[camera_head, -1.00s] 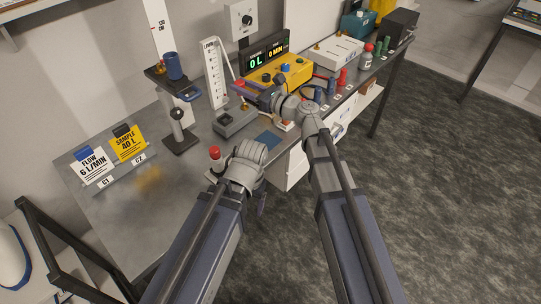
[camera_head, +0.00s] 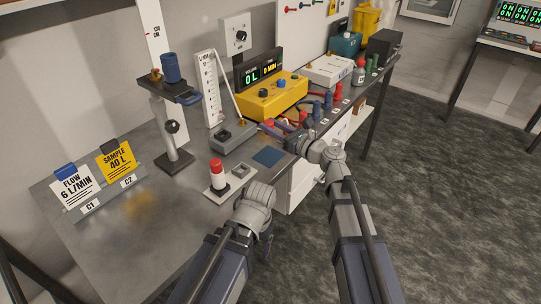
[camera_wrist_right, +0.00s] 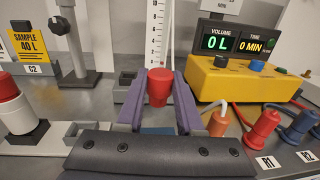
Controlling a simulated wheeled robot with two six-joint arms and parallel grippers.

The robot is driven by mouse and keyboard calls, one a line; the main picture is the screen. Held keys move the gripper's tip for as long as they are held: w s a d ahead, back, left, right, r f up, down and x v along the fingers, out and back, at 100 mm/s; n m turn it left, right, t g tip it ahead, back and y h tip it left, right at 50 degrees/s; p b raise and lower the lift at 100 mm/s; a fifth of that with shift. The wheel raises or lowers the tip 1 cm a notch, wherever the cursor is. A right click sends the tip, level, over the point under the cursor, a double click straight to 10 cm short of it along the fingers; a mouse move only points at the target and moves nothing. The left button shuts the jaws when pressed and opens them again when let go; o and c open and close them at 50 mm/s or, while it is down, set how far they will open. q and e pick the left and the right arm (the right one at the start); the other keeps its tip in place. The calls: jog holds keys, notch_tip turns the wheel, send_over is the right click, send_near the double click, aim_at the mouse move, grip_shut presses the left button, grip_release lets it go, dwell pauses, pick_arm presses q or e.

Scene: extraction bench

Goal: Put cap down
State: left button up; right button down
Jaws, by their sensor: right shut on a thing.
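A red cap (camera_wrist_right: 158,87) sits between the two purple fingers of my right gripper (camera_wrist_right: 159,100) in the right wrist view. The gripper is shut on it and holds it above the bench. In the head view my right gripper (camera_head: 274,129) is over the bench's front part, near the blue pad (camera_head: 268,157), and the cap is hard to make out there. The blue pad also shows partly below the cap in the wrist view. My left gripper (camera_head: 266,240) is low at the bench's front edge; its fingers are mostly hidden behind my own arm.
A red-topped piece (camera_head: 216,170) stands on a white plate beside an empty square socket. A grey block (camera_head: 232,136) and yellow meter box (camera_head: 272,96) stand behind my right gripper. Red and blue plugs (camera_head: 328,101) line the right side. Bare bench (camera_head: 120,235) lies front left.

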jog(key=b, duration=0.5)
send_over(271, 158)
notch_tip(271, 158, down, 6)
jog(key=shift+r, duration=0.25)
jog(key=shift+f, duration=0.1)
notch_tip(271, 158, down, 4)
jog(key=b, duration=0.3)
jog(key=shift+r, duration=0.25)
jog(key=shift+f+b, duration=0.15)
jog(key=shift+b, duration=0.2)
jog(key=c, duration=0.6)
grip_release()
